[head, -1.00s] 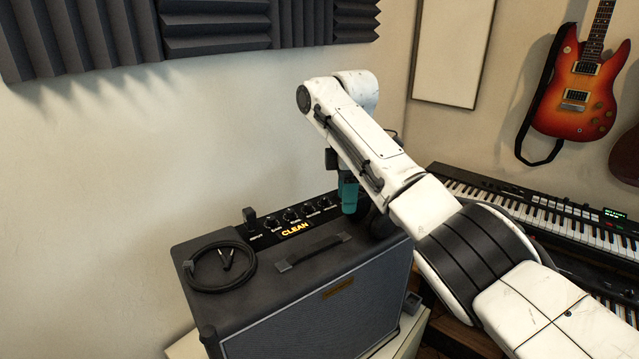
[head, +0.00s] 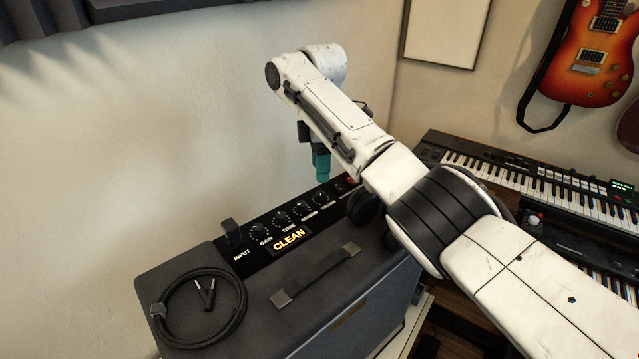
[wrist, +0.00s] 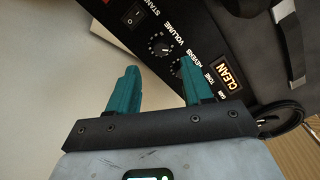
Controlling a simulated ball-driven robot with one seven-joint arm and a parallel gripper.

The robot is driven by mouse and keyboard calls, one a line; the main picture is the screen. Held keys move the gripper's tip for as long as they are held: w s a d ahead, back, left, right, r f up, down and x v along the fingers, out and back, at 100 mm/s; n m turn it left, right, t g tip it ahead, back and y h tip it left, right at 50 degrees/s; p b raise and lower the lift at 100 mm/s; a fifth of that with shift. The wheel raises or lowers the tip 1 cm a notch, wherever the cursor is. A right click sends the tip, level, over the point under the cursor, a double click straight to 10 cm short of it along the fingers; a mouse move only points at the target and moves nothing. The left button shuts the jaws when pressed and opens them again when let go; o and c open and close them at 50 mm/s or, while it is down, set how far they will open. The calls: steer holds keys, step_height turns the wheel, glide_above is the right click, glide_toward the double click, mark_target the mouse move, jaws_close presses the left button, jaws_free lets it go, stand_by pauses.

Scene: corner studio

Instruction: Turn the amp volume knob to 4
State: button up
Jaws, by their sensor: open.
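The dark amp (head: 215,275) stands with its knob panel along the back of its top. The black volume knob (head: 320,198) is toward the right of the knob row, below my teal gripper (head: 320,164) in the head view. In the wrist view my gripper (wrist: 158,68) is open and empty, its two teal fingers apart. The volume knob (wrist: 160,47) shows just beyond the gap between the fingertips, with no contact visible. The right finger partly covers the reverb knob (wrist: 180,67). I cannot read the volume knob's setting.
A lit CLEAN display (head: 289,239) and a coiled cable (head: 202,305) are on the amp, with a carry handle (head: 315,275) in front. A standby switch (wrist: 133,16) lies beside the volume knob. Keyboards (head: 530,180) stand to the right; a wall is close behind.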

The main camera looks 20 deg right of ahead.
mark_target(321, 193)
step_height(321, 193, down, 7)
steer(key=shift+r+p, duration=0.1)
steer(key=shift+p, duration=0.4)
steer(key=shift+c, duration=0.3)
jaws_close()
